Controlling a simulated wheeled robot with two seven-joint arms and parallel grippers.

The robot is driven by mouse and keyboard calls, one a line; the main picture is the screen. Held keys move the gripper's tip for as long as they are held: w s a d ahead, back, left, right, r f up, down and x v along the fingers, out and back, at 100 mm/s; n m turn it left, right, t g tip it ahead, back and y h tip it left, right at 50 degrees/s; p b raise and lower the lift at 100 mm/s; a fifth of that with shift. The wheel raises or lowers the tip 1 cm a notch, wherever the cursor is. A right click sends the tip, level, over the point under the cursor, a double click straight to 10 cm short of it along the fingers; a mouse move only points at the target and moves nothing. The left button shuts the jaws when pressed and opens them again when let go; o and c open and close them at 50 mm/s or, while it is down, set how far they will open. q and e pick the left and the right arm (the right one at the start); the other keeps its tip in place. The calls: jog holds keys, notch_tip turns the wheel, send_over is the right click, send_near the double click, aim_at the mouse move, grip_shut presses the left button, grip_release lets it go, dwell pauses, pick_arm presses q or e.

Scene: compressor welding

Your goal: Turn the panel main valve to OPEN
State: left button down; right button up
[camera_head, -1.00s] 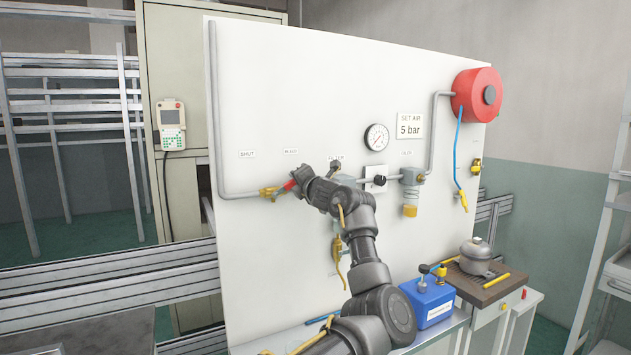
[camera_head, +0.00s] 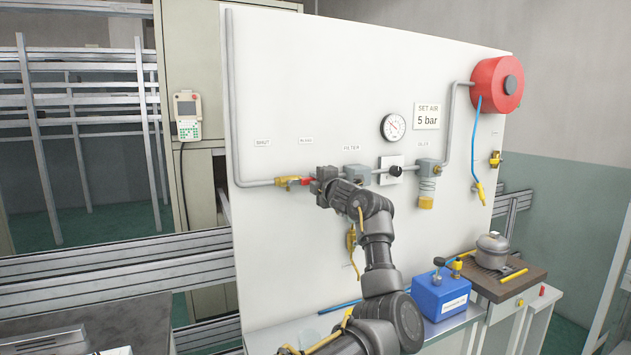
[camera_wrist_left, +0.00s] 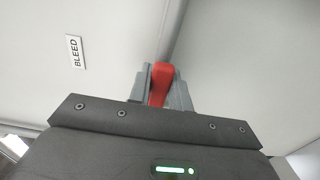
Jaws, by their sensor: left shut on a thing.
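The panel main valve (camera_head: 288,181) is a brass body on the grey pipe at the left of the white panel. Its red lever (camera_head: 307,181) points right, roughly along the pipe. My left gripper (camera_head: 314,184) is shut on the red lever, its arm reaching up from below. In the left wrist view the red lever (camera_wrist_left: 160,83) is clamped between the two grey fingers, with the panel behind. The gripper and wrist hide the lever's far end and part of the filter area. My right gripper is not in view.
The pressure gauge (camera_head: 393,127), oiler (camera_head: 427,180) and red hose reel (camera_head: 497,84) are on the panel to the right. A blue box (camera_head: 440,294) and a compressor (camera_head: 492,250) stand on the bench below. A teach pendant (camera_head: 187,116) hangs on the cabinet at left.

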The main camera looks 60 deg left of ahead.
pick_arm(q)
jog(key=shift+r, duration=0.1)
jog(key=c, duration=1.3)
grip_release()
jog(key=shift+a, duration=0.1)
jog(key=d+b, duration=0.1)
jog(key=d, duration=0.2)
jog(key=s+d+b, duration=0.1)
jog(key=d, duration=0.3)
jog(key=s+d+b, duration=0.1)
jog(key=d, duration=0.2)
jog(key=shift+d+b, duration=0.3)
jog(key=shift+d, duration=0.1)
